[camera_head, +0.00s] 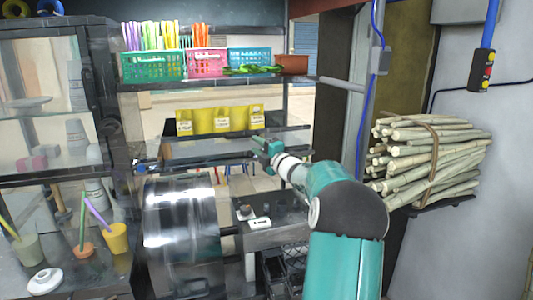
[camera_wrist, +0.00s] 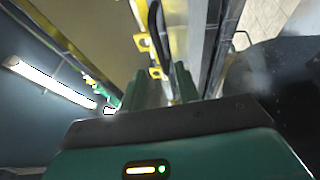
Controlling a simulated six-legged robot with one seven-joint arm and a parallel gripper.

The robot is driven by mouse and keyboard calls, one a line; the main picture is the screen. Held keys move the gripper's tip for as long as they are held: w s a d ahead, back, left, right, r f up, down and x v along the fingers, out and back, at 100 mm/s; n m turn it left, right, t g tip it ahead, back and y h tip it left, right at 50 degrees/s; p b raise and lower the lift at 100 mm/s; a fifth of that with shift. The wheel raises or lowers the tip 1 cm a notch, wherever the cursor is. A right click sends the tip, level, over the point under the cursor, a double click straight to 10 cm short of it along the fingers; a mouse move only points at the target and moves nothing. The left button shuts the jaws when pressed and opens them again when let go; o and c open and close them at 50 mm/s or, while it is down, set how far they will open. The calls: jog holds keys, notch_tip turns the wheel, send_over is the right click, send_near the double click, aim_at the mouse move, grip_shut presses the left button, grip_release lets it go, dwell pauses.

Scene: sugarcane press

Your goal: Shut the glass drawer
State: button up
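A long, low glass-sided unit (camera_head: 205,149) with dark rails, which looks like the glass drawer, lies across the middle of the head view below a yellow sign. I cannot tell how far it stands out. My teal gripper (camera_head: 262,149) is at its right part, in front of it; I cannot tell whether they touch. In the wrist view my gripper's fingers (camera_wrist: 168,82) point up the picture, toward a dark curved bar (camera_wrist: 155,28) and pale metal rails. The fingertips are hard to make out, so their opening is unclear.
A shiny metal drum (camera_head: 182,235) stands at front left of my arm. A glass cabinet (camera_head: 45,95) with cups is at the left. Coloured baskets (camera_head: 152,66) sit on the shelf above. Bundled cane (camera_head: 432,158) is on the right wall.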

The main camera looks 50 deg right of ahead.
jog(key=shift+s+a+f, duration=0.15)
jog(key=shift+s+f, duration=0.05)
jog(key=shift+s, duration=1)
jog(key=shift+s+a+f, duration=0.1)
jog(key=shift+s+f, duration=0.1)
jog(key=shift+s, duration=0.95)
